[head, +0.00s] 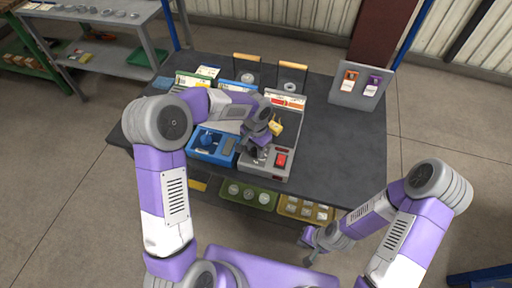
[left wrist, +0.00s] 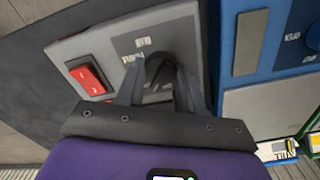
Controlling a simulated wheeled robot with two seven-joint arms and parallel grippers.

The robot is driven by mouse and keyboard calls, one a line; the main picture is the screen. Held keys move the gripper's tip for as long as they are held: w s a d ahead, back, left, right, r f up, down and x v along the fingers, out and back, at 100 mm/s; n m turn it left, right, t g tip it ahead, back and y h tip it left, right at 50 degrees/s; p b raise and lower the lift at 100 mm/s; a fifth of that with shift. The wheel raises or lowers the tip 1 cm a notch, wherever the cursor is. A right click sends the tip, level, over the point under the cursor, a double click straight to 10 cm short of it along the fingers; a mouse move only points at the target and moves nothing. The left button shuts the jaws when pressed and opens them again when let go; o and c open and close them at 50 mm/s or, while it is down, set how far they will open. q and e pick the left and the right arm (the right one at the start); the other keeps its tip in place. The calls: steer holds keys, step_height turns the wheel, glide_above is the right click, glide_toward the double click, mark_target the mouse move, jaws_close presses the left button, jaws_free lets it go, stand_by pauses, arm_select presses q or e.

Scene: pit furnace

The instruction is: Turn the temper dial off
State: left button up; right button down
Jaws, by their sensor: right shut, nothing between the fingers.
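The temper dial (left wrist: 160,72) is a dark knob on the grey control box (head: 270,174). In the left wrist view its printed label is upside down and too blurred to read. My left gripper (head: 254,152) is down over the dial in the head view and hides most of it. In the left wrist view my left gripper (left wrist: 160,85) has one finger on each side of the knob; I cannot tell whether they press on it. My right gripper (head: 307,239) is shut and empty, low in front of the table.
A red switch (head: 281,160) sits beside the dial on the same box. A blue box (head: 226,160) with a blue knob stands close on the left. A yellow piece (head: 276,127) is just behind my left gripper.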

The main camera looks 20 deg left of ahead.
arm_select(q)
steer(key=c, duration=0.4)
steer(key=shift+o, duration=0.2)
steer(key=n, duration=0.3)
steer(key=shift+n, duration=0.3)
steer(key=shift+a+n+p, duration=0.1)
steer(key=shift+n+p, duration=0.2)
steer(key=shift+n, duration=1.9)
steer(key=o, duration=1.1)
steer(key=shift+c, duration=0.2)
